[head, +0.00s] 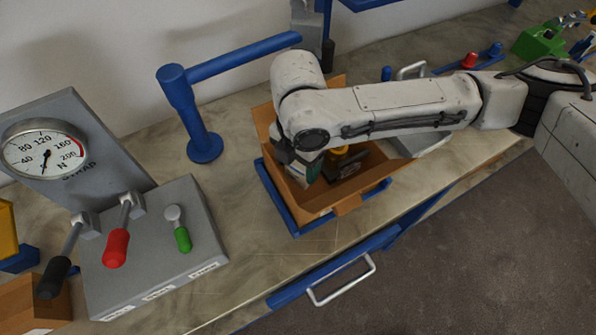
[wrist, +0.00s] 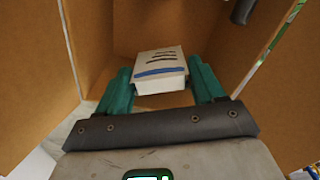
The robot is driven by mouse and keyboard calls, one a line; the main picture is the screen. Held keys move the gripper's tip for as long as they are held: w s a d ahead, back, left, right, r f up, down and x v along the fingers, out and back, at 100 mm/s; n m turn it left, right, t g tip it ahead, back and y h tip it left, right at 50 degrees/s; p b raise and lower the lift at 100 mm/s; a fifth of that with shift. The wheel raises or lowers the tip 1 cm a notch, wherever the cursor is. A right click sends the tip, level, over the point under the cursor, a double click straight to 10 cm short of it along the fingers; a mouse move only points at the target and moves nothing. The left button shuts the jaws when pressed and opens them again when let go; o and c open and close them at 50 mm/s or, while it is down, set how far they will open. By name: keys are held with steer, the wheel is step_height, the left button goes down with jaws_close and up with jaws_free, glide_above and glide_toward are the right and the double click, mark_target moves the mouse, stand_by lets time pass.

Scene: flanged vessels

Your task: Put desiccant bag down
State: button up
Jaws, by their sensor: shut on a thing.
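The desiccant bag (wrist: 160,62) is a small white packet with a blue stripe and dark printed lines, seen in the wrist view. My gripper (wrist: 162,88) has teal fingers on both sides of the bag and is shut on it. The gripper and bag are inside an open cardboard box (wrist: 95,45), with brown walls around them. In the head view the box (head: 346,206) sits on a blue frame on the bench, and my arm reaches down into it. The bag is hard to make out there. I cannot tell whether it touches the box floor.
A dark cylindrical part (wrist: 243,10) shows in the box at the upper right of the wrist view. A blue post with a horizontal arm (head: 203,145) stands left of the box. A grey lever panel (head: 150,255) and a gauge (head: 45,148) are farther left.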

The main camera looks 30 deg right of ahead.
mark_target(298, 175)
steer(key=shift+f, duration=2.25)
steer(key=shift+f, duration=0.2)
steer(key=o, duration=1)
steer(key=shift+o, duration=0.2)
steer(key=shift+r, duration=0.1)
step_height(298, 175, up, 12)
steer(key=shift+r, duration=0.15)
